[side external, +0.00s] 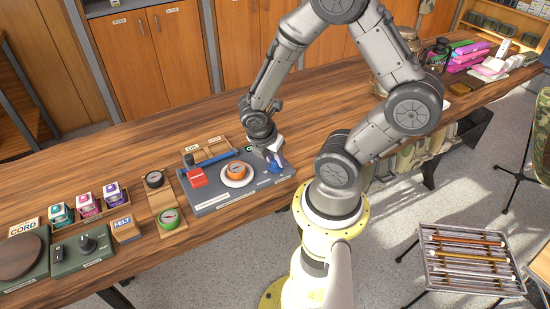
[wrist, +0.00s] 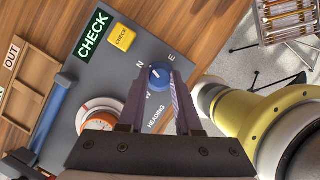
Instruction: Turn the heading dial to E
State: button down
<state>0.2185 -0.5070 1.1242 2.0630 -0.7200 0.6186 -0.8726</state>
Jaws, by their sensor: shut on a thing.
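The blue heading dial (wrist: 159,76) sits on the grey panel (wrist: 110,75), above the printed word HEADING in the wrist view. The letters N and E are printed around its far side, N at left and E at right. A short white mark on its top points to the far side, toward the gap between N and E; its exact angle is hard to read. My gripper (wrist: 159,82) is shut on the dial, one finger on each side. In the side view my gripper (side external: 272,157) is at the right end of the panel (side external: 215,202), and its fingers mostly hide the dial.
An orange knob on a white ring (side external: 236,172), a red block (side external: 197,177) and a blue bar (side external: 215,158) are left of my gripper. A yellow CHECK button (wrist: 122,38) is beyond the dial. Gauges (side external: 169,216) and small boxes stand farther left.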

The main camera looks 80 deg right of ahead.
jog(key=m+g, duration=0.1)
jog(key=m, duration=0.2)
jog(key=shift+w+m+y, duration=0.1)
jog(key=shift+m+y, duration=0.3)
jog(key=m+g+y, duration=0.1)
jog(key=m, duration=0.2)
jog(key=shift+d+m, duration=0.1)
jog(key=shift+m, duration=0.2)
jog(key=m+y, duration=0.1)
jog(key=m, duration=0.2)
jog(key=shift+w+d+m+g, duration=0.1)
jog(key=shift+m+g, duration=0.2)
jog(key=shift+g, duration=0.1)
jog(key=shift+m+y, duration=0.7)
jog(key=shift+m, duration=0.9)
jog(key=c, duration=0.6)
grip_release()
